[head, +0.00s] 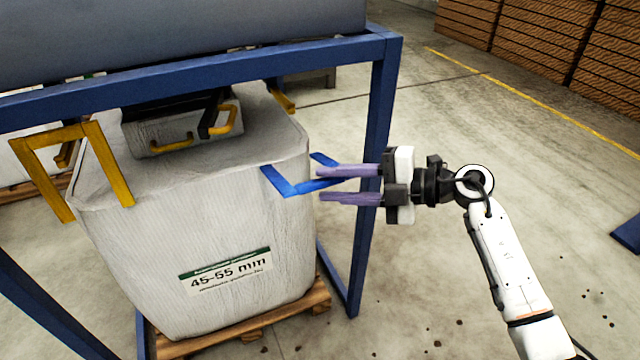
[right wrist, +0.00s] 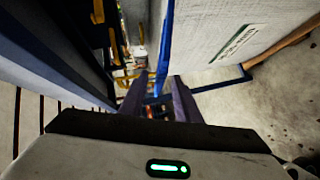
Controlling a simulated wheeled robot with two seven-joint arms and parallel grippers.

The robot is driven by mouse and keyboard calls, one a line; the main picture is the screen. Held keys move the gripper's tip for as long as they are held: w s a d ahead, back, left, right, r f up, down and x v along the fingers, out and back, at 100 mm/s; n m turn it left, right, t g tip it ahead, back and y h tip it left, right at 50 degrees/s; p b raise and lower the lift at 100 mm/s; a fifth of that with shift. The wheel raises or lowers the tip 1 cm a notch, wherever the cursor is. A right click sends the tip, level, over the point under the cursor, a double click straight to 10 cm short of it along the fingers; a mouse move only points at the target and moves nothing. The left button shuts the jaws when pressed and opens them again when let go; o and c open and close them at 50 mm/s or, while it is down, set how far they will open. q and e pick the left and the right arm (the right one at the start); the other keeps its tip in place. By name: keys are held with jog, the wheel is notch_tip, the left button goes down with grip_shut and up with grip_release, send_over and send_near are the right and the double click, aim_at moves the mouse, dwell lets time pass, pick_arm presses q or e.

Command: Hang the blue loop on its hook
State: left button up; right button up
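The blue loop (head: 292,188) is a flat, angular strap standing out from the upper right corner of the white bulk bag (head: 225,225) in the head view. My right gripper (head: 322,184) comes in from the right, with its two purple fingers apart. The loop's outer part lies at the fingertips, and the upper finger hides some of it. I cannot tell whether the fingers touch it. In the right wrist view the fingers (right wrist: 157,95) also stand apart. I cannot make out the loop's hook for certain. My left gripper is not in view.
A blue frame (head: 385,120) stands around the bag, its post close behind my right gripper. A yellow loop (head: 105,150) rises at the bag's left corner. A grey chute with yellow handles (head: 225,120) sits over the bag. The wooden pallet (head: 250,325) is below.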

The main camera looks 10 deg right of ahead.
jog(key=shift+x, duration=1.45)
grip_shut()
